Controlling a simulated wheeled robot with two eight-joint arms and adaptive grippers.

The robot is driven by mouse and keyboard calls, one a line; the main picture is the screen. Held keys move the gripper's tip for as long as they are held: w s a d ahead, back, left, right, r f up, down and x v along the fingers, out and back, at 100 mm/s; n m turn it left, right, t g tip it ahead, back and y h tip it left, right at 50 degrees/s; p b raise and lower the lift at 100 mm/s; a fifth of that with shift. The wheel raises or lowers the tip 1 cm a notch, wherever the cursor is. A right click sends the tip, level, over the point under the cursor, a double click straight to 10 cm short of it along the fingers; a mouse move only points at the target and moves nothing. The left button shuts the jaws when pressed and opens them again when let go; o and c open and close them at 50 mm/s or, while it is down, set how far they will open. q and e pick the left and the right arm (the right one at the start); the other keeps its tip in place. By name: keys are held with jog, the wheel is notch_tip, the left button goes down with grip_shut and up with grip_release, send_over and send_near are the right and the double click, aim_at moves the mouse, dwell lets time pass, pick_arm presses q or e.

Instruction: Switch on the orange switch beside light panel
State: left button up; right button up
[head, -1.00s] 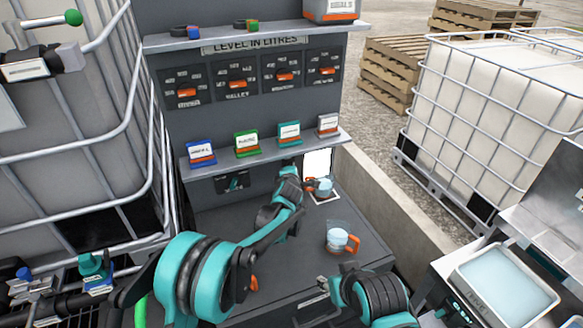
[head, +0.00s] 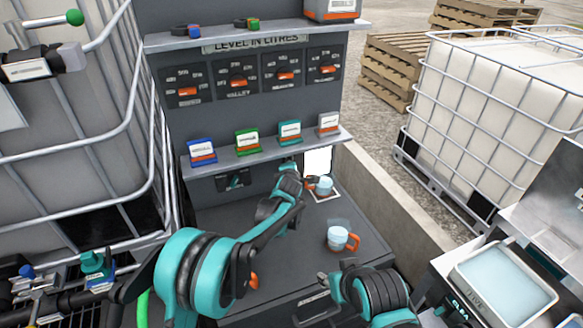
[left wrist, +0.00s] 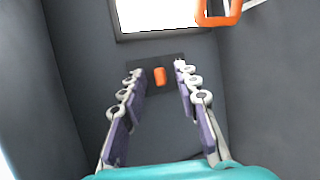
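The orange switch (left wrist: 159,76) sits on a dark plate, just under the bright white light panel (left wrist: 168,14) in the left wrist view. The light panel also shows in the head view (head: 318,161), low on the grey cabinet; the switch is hidden there behind my left arm. My left gripper (left wrist: 158,72) is open and empty, with its fingers on either side of the switch in the picture. I cannot tell whether they touch the plate. My right gripper (head: 322,282) is low over the worktop front, and its finger state is unclear.
Another jug (head: 339,238) stands on the dark worktop (head: 290,250). A low wall (head: 390,210) bounds the right side.

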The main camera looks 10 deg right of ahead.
pick_arm(q)
jog(key=v, duration=1.2)
jog(key=shift+f, duration=0.1)
